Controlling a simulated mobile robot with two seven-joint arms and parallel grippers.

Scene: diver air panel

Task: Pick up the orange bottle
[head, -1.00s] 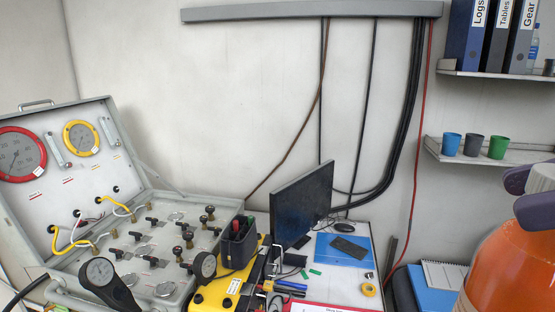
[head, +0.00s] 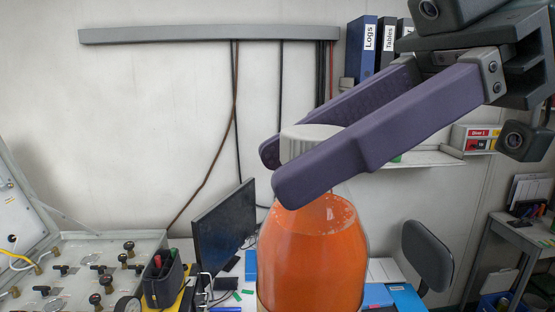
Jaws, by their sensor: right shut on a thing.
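The orange bottle (head: 315,258) is a clear bottle of orange liquid with a white cap (head: 308,138), upright and close to the camera at the lower middle of the head view. Its bottom is cut off by the picture edge. My right gripper (head: 290,170) comes in from the upper right. Its two purple fingers are shut on the bottle at the cap and neck, one in front and one behind. The near finger hides part of the neck. My left gripper is not in view.
Behind the bottle are a desk with a dark monitor (head: 224,222) and a black pouch (head: 163,280). The air panel case (head: 75,265) lies open at left. A chair (head: 427,255) and side table stand at right. A wall shelf (head: 425,158) is behind my right gripper.

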